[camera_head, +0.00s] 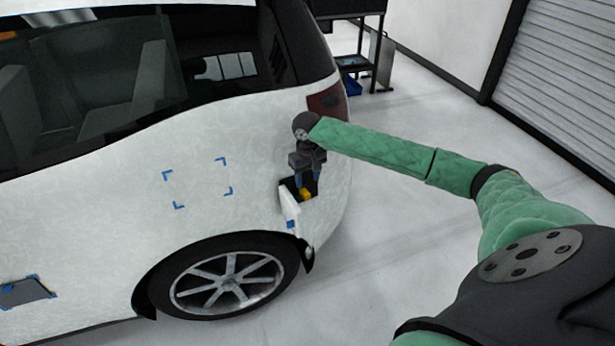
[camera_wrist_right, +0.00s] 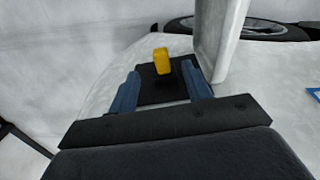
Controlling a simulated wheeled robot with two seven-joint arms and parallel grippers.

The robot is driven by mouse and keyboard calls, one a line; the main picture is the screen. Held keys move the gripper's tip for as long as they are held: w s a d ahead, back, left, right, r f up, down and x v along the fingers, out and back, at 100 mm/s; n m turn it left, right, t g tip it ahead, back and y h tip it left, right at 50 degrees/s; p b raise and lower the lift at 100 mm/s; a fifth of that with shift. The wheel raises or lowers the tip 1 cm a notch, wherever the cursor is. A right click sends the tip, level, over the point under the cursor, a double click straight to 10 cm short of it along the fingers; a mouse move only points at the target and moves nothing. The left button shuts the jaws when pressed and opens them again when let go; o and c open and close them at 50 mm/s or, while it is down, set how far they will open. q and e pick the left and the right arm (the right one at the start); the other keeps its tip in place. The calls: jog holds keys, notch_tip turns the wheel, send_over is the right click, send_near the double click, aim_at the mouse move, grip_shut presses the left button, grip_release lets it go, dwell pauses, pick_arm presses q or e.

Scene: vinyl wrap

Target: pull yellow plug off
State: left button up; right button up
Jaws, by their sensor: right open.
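The yellow plug (camera_head: 305,194) sits in the dark square recess (camera_head: 290,186) in the side of the white car, above the rear wheel. In the right wrist view the plug (camera_wrist_right: 162,61) stands out from the black recess (camera_wrist_right: 150,92), a little beyond the fingertips. My right gripper (camera_head: 307,181) is at the recess, just above the plug in the head view. Its two blue fingers are apart, with the plug between their lines and nothing gripped; the right wrist view shows the same gripper (camera_wrist_right: 163,82). My left gripper is not in view.
An open white flap (camera_head: 289,205) hangs at the recess; it also stands close beside one finger in the wrist view (camera_wrist_right: 222,40). The rear wheel (camera_head: 228,281) is below. Blue corner marks (camera_head: 198,183) lie on the panel to the left.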

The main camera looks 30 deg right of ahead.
aim_at(308, 195)
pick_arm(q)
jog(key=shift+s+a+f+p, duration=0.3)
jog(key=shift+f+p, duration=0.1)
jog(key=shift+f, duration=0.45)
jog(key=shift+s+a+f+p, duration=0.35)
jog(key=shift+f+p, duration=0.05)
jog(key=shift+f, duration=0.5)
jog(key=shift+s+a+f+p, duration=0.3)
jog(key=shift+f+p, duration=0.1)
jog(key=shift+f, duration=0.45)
pick_arm(e)
jog(key=shift+s+f, duration=0.1)
jog(key=shift+f, duration=3.8)
grip_shut()
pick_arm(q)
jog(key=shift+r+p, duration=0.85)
pick_arm(e)
jog(key=shift+s+r, duration=0.15)
jog(key=shift+s, duration=0.45)
